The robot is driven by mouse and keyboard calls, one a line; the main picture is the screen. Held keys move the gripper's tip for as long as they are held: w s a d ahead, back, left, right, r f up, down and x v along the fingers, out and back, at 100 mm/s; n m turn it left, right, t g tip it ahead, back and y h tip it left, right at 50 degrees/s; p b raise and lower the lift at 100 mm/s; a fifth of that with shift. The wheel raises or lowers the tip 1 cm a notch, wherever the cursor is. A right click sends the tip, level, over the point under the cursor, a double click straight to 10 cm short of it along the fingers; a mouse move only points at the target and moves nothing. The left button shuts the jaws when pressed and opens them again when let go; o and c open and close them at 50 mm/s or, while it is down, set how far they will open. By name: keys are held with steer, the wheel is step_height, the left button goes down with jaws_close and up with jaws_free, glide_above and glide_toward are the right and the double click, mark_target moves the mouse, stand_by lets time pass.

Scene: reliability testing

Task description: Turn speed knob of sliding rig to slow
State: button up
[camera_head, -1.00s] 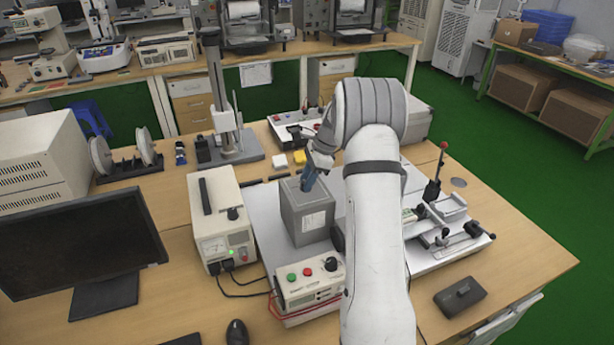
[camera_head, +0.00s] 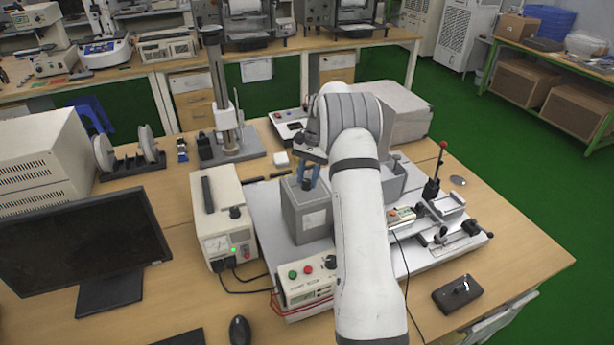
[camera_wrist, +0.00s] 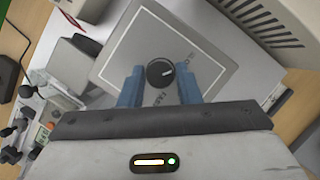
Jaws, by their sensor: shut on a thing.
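The sliding rig (camera_head: 262,222) lies on the wooden table, and a grey box (camera_head: 305,222) stands on it. The box's grey top plate (camera_wrist: 205,42) fills the middle of the wrist view. The round black speed knob (camera_wrist: 160,72) sits on that plate, its white mark pointing right and slightly up. Lettering beside it is partly hidden and hard to read. My gripper (camera_wrist: 160,88) has its blue fingers on both sides of the knob, shut on it. In the head view my gripper (camera_head: 307,178) points down onto the box top.
A white power unit (camera_head: 222,220) stands left of the box. A control box with coloured buttons (camera_head: 305,278) is in front. A clamp with a red-tipped lever (camera_head: 433,180) is at the right. A black pedal (camera_head: 459,294) lies near the front edge, with bare table around it.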

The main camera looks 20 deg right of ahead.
steer(key=shift+n, duration=0.6)
steer(key=shift+h, duration=0.3)
steer(key=o, duration=1)
steer(key=shift+w+r, duration=0.1)
steer(key=b+v, duration=0.1)
steer(key=v, duration=0.6)
steer(key=shift+w+d+r, duration=0.1)
steer(key=shift+d+r, duration=0.05)
steer(key=shift+r, duration=0.15)
